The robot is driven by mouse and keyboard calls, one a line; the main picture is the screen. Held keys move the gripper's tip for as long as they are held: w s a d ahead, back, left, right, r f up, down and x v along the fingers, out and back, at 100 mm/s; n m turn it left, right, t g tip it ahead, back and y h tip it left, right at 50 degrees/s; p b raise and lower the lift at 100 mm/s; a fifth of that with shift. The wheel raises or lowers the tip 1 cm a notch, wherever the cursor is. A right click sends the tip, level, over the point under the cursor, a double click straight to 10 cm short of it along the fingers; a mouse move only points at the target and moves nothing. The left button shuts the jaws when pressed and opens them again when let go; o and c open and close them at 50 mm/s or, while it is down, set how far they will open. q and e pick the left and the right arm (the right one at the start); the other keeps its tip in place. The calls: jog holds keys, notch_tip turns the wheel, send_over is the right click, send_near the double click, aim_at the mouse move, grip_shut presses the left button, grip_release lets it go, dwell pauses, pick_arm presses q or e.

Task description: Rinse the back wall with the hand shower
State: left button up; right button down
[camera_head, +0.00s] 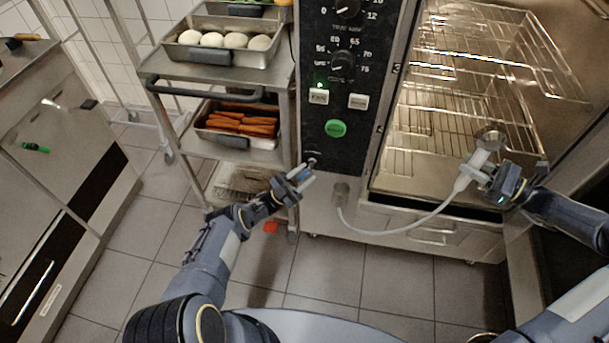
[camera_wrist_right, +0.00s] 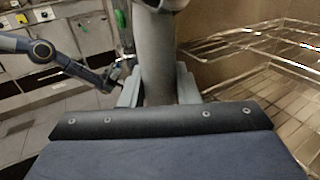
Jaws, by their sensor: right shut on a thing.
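The hand shower (camera_head: 474,166) is white with a round metallic head and a pale hose (camera_head: 400,231) that runs down to a fitting below the control panel. My right gripper (camera_head: 486,178) is shut on its handle, at the oven's opening. In the right wrist view the grey handle (camera_wrist_right: 158,65) stands between the fingers. The back wall (camera_head: 460,40) of the open oven cavity shows behind wire racks. My left gripper (camera_head: 303,175) is at the lower edge of the control panel, by a small knob (camera_head: 311,162); I cannot tell whether it touches it or how its fingers stand.
Wire racks (camera_head: 475,75) fill much of the cavity. The control panel (camera_head: 345,90) has dials and a green button. A steel counter (camera_head: 60,170) stands further left. The tiled floor between is mostly clear.

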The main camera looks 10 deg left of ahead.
dwell(0.3)
